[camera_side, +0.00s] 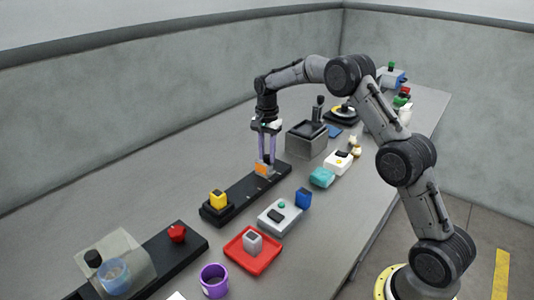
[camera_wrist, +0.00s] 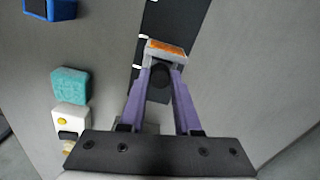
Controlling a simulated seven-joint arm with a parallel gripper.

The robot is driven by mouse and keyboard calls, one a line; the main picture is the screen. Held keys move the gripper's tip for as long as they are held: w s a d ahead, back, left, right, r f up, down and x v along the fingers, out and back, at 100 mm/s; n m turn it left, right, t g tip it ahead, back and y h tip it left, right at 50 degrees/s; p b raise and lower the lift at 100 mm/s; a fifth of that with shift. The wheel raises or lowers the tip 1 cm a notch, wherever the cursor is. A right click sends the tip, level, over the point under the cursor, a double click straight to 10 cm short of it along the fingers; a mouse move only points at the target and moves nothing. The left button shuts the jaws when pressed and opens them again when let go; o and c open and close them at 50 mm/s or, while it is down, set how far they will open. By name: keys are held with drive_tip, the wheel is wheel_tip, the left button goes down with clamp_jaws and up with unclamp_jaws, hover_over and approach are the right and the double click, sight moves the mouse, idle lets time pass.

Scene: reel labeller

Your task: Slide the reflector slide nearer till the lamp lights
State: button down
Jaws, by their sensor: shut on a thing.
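The reflector slide (camera_side: 264,169) is a small grey block with an orange face, standing on a long dark rail (camera_side: 243,193) with light marks. In the wrist view the slide's orange top edge (camera_wrist: 168,47) shows just past the fingertips. My gripper (camera_side: 266,158) points down with its purple fingers at the slide. In the wrist view my gripper (camera_wrist: 161,76) is shut on the slide's dark round knob. A yellow sensor-like block (camera_side: 218,199) stands at the rail's near left end, apart from the slide. I cannot tell which part is the lamp or whether it is lit.
A grey box (camera_side: 283,214) with a green button lies right of the rail, beside a blue block (camera_side: 303,197). A red tray (camera_side: 252,251), purple cup (camera_side: 214,280) and teal block (camera_side: 321,177) are near. A grey bin (camera_side: 306,141) stands behind. The table left of the rail is bare.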

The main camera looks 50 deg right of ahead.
drive_tip(key=a, duration=0.5)
drive_tip(key=c, duration=0.6)
unclamp_jaws()
drive_tip(key=shift+r, duration=0.15)
wheel_tip(320, 180, up, 14)
drive_tip(key=shift+f, duration=0.2)
